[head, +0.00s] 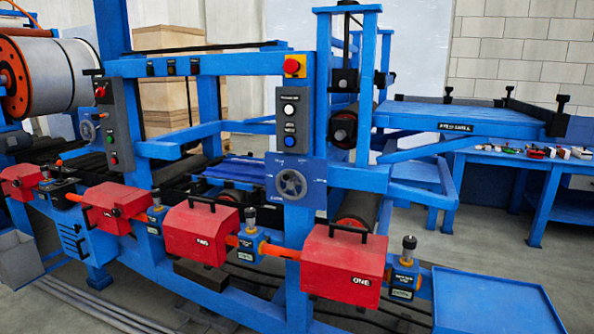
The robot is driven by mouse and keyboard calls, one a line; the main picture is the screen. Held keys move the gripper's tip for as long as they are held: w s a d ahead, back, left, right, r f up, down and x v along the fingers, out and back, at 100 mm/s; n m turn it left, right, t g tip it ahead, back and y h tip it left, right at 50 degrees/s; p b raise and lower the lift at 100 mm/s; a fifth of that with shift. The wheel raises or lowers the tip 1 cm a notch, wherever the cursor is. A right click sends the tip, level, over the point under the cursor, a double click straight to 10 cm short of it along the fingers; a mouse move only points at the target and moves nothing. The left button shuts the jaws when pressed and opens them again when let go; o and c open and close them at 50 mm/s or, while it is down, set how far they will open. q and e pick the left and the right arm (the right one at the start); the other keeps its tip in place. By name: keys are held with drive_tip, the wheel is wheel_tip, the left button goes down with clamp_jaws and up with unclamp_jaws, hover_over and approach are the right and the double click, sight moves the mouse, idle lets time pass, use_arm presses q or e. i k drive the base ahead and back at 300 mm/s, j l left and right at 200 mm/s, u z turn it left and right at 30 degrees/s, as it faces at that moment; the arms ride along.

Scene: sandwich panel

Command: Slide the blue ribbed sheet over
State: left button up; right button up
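A blue ribbed sheet (238,168) lies low inside the blue machine frame, behind the front rail and left of the grey handwheel (291,184). Its right end is hidden behind the handwheel's blue plate, so I cannot tell how far it runs. Dark rollers lie to its left and right. Neither of my grippers is in view.
Red boxes, one marked ONE (343,265), line the front rail with small blue valves between them. A blue tray (495,300) is at the lower right. A raised blue table (460,112) stands at the back right, near a blue workbench (553,172) with small items.

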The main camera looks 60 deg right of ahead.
sight(247, 169)
drive_tip(key=z, duration=1.5)
drive_tip(key=i+j+z, duration=0.1)
drive_tip(key=z, duration=0.25)
drive_tip(key=j+z, duration=0.1)
drive_tip(key=z, duration=0.25)
drive_tip(key=i+j+z, duration=0.1)
drive_tip(key=z, duration=0.25)
drive_tip(key=i+j+z, duration=0.2)
drive_tip(key=j+z, duration=0.2)
drive_tip(key=j, duration=0.95)
drive_tip(key=j+z, duration=0.45)
drive_tip(key=j, duration=0.9)
